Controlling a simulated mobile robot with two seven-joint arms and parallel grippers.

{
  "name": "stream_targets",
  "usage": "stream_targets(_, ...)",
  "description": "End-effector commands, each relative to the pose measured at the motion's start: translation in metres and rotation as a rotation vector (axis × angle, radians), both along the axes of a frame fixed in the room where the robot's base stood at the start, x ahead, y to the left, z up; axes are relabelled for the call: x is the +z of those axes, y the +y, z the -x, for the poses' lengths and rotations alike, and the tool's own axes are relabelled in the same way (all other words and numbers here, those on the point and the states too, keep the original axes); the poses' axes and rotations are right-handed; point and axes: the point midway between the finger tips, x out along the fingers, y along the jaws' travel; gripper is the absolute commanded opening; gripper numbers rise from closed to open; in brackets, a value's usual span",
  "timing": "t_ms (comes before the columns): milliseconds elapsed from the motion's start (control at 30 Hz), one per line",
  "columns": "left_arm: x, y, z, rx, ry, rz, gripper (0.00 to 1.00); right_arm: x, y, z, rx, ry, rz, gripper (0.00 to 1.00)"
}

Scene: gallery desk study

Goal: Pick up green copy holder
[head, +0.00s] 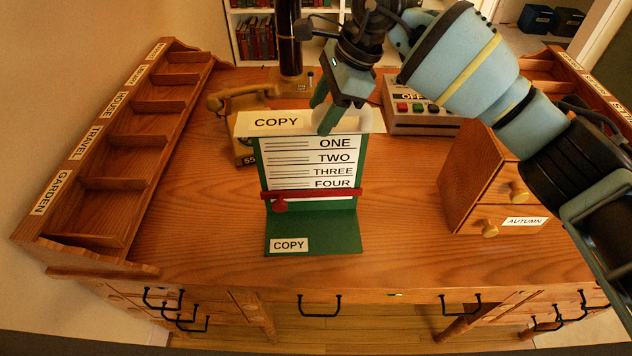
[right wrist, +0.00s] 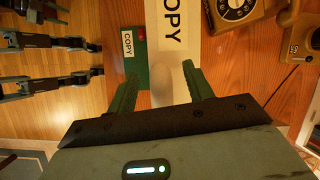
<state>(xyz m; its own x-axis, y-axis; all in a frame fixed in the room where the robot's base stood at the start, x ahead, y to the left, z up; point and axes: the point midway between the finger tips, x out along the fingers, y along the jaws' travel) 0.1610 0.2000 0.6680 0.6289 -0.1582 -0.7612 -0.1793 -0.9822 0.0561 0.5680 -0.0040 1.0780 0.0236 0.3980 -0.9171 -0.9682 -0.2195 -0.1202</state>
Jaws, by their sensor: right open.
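The green copy holder (head: 310,234) stands upright on the desk in the head view. It has a white header marked COPY, a sheet listing ONE to FOUR, a red bar with a knob, and a green foot labelled COPY. My right gripper (head: 324,112) is open at the header's top edge, right of the word COPY. In the right wrist view, the fingers of the right gripper (right wrist: 160,72) lie on either side of the white header strip (right wrist: 172,32). Contact cannot be told. My left gripper does not show in the head view.
An old telephone (head: 242,98) stands close behind the holder's left side. A grey box with coloured buttons (head: 415,118) is behind right. A wooden drawer unit (head: 480,185) stands at right, and a labelled sorting rack (head: 110,150) at left. The desk front is clear.

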Motion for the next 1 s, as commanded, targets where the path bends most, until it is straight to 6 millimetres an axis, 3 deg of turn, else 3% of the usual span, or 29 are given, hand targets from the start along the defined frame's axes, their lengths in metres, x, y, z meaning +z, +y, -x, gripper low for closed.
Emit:
stream_targets(100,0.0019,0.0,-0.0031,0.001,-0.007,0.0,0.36,-0.0091,0.0036,0.0003,0.001,0.003,0.001,0.51)
stream_targets(367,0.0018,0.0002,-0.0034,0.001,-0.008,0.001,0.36,-0.0111,0.004,0.0,0.0,0.002,0.0,0.5)
stream_targets(733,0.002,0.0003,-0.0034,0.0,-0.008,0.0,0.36,-0.0108,0.0037,-0.0001,0.0,0.002,0.0,0.02)
stream_targets(1000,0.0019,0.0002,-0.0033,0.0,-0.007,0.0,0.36,-0.0095,0.004,-0.0005,0.0,-0.001,-0.001,0.0)
